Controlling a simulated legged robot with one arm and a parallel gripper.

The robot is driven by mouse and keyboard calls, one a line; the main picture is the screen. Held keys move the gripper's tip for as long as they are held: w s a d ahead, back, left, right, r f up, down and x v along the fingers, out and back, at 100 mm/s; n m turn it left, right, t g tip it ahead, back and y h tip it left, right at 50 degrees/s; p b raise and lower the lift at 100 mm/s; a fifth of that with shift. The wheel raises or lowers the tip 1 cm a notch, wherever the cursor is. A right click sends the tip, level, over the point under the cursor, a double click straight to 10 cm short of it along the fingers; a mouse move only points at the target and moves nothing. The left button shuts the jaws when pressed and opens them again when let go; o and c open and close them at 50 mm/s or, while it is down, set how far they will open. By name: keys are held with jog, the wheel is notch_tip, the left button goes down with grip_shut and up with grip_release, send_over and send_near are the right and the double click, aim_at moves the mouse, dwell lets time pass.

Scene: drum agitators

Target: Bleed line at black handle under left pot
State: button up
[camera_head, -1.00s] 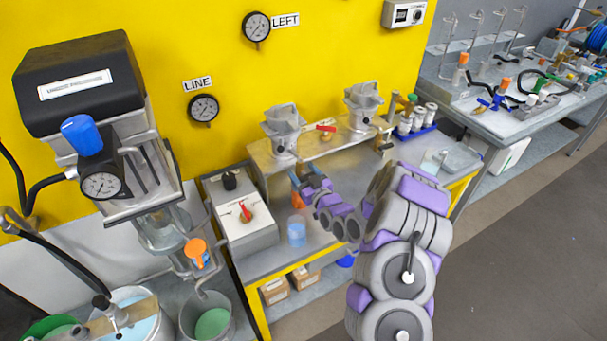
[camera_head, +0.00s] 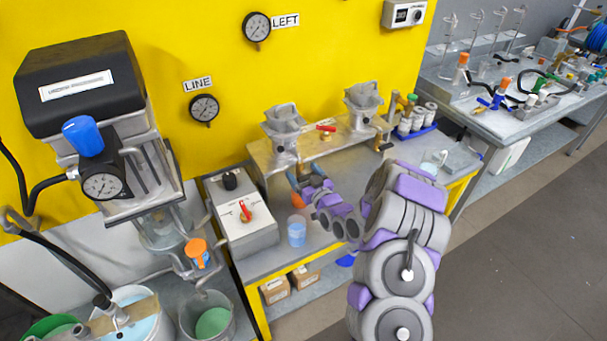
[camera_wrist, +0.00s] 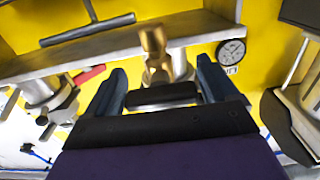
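The left pot (camera_head: 284,128) is a grey metal funnel-shaped vessel on the metal shelf against the yellow wall. My gripper (camera_head: 308,183) is just below it, in front of the shelf. In the wrist view a brass valve fitting (camera_wrist: 156,52) stands ahead of my gripper (camera_wrist: 162,88). A short black handle (camera_wrist: 162,94) lies crosswise at the fitting's base, between my two blue fingers. The fingers are apart, one on each side of it. I cannot tell whether they touch it. The head view does not show the handle clearly; my gripper and arm cover that spot.
The right pot (camera_head: 363,102) stands beside the left one, with a red handle (camera_head: 326,128) between them. A control box with a red lever (camera_head: 244,211) and a clear blue-tinted cup (camera_head: 297,232) are left of my arm. The LINE gauge (camera_head: 203,108) hangs on the wall.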

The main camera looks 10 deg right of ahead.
jog(key=shift+o, duration=0.4)
jog(key=p+v, duration=0.2)
jog(key=v, duration=1.5)
jog(key=shift+p, duration=0.35)
jog(key=shift+s, duration=0.1)
jog(key=s+d+r+g+h, duration=0.5)
jog(key=s+r+g+h, duration=0.2)
jog(key=s+r+g, duration=0.4)
jog(key=s+a+r+m+g, duration=0.1)
jog(key=s+a+r+g, duration=0.1)
jog(key=s, duration=0.7)
jog(key=s+a+r+m+g+y, duration=0.1)
jog(key=s+a+r+g, duration=0.2)
jog(key=s, duration=0.5)
jog(key=s+a+r+m+g, duration=0.1)
jog(key=s+a+r+g, duration=0.2)
jog(key=s, duration=0.6)
jog(key=shift+s+a+r, duration=0.35)
jog(key=shift+a+r, duration=0.3)
jog(key=shift+a, duration=0.35)
